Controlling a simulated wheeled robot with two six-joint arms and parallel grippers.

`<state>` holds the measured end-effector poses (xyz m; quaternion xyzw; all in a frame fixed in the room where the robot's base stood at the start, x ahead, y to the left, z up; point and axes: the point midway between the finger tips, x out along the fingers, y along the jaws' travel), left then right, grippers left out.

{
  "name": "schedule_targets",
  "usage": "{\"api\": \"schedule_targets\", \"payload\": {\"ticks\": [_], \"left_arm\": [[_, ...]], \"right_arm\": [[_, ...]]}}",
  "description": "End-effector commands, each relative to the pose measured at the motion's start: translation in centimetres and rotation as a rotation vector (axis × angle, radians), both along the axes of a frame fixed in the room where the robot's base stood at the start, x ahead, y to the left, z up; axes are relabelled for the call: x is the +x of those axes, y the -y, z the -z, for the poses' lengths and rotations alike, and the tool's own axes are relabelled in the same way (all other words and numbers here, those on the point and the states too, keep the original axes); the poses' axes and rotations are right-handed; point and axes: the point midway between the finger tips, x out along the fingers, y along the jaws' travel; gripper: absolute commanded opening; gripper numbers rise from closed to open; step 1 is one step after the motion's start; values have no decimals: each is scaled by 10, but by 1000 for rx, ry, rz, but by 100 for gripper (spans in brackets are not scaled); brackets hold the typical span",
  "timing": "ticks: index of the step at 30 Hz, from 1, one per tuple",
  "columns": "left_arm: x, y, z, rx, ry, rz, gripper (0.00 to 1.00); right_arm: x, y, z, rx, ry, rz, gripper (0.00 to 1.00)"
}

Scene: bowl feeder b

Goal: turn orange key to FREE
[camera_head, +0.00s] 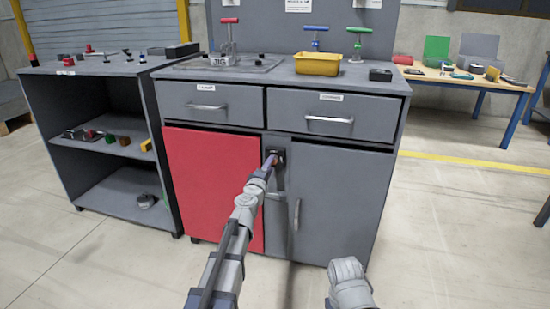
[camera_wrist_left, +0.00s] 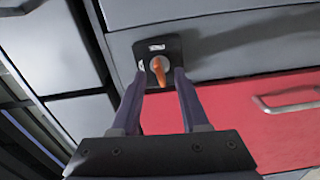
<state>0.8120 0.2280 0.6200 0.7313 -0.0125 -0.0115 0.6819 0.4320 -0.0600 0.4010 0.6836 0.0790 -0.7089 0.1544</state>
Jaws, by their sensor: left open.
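The orange key (camera_wrist_left: 158,66) sits in a black lock plate (camera_wrist_left: 172,46) in the left wrist view. The plate bears two small white labels, too small to read. In the head view my left gripper (camera_head: 271,163) reaches the dark lock plate (camera_head: 280,154) on the cabinet front, and the key is hidden there. My right gripper is not in view.
The grey cabinet (camera_head: 340,200) has a red door (camera_head: 210,180) left of the lock and two drawers above. A yellow bin (camera_head: 317,65) stands on top. An open shelf (camera_head: 105,165) stands at left and a wooden table (camera_head: 465,82) at back right.

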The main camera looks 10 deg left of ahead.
Motion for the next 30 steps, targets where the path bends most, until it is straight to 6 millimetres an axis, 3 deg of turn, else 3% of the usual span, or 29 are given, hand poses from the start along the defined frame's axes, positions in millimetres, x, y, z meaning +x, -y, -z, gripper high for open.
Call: {"api": "schedule_targets", "payload": {"ticks": [16, 26, 30], "left_arm": [[-55, -2, 0, 0, 0, -1, 45], [-57, -2, 0, 0, 0, 0, 45], [-61, 20, -3, 49, -8, 62, 45]], "right_arm": [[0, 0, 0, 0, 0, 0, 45], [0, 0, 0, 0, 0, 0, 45], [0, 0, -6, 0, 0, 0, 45]]}}
